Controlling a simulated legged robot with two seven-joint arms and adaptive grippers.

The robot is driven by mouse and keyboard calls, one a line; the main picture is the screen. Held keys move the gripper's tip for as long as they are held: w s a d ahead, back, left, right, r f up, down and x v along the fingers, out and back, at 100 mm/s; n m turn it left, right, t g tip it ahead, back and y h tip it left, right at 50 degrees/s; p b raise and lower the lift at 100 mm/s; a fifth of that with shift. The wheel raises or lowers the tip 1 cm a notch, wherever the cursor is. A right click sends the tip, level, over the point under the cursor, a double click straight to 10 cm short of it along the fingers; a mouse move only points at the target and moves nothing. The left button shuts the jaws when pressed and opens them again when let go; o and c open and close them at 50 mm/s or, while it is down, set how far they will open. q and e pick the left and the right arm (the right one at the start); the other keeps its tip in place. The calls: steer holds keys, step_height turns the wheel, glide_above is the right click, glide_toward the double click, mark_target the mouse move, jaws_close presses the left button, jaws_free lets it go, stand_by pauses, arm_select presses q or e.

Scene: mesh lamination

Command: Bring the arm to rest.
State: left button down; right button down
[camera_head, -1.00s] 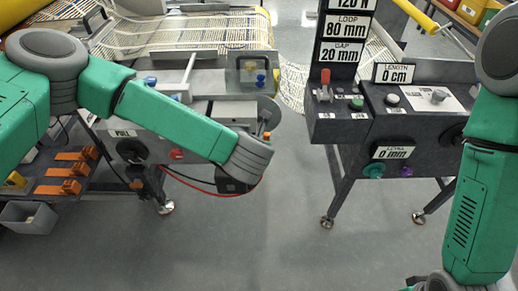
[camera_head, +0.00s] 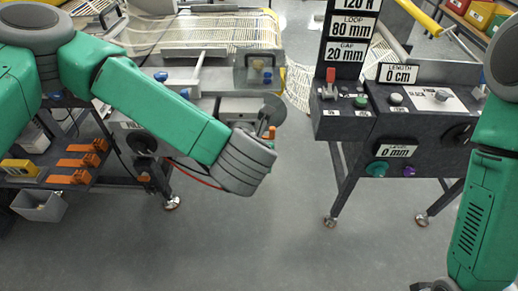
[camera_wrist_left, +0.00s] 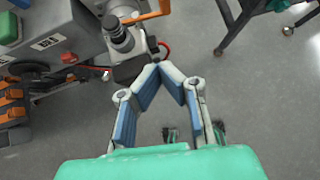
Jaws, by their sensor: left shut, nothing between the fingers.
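My left arm (camera_head: 160,110) reaches in from the left in the head view. It is bent at a dark grey joint (camera_head: 245,162) in front of the left machine. My left gripper is hidden there, but in the left wrist view its blue-padded fingers (camera_wrist_left: 172,70) are shut with the tips together and nothing between them. The fingers are near a grey cylindrical part (camera_wrist_left: 118,33) of the left machine; I cannot tell if they touch. My right arm (camera_head: 480,210) hangs down at the right edge. Its gripper is out of the frame.
The left machine (camera_head: 170,85) carries white mesh and stands close behind my left arm. The right machine (camera_head: 415,120) has a control panel with signs. A shelf with orange clamps (camera_head: 75,165) and a grey bin (camera_head: 40,205) is at left. The floor (camera_head: 290,240) between is clear.

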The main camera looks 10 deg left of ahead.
arm_select(q)
steer(key=shift+d, duration=0.3)
arm_select(e)
steer(key=shift+d+f, duration=0.1)
steer(key=shift+d, duration=0.2)
arm_select(q)
steer(key=shift+a, duration=0.15)
arm_select(e)
steer(key=shift+a, duration=0.15)
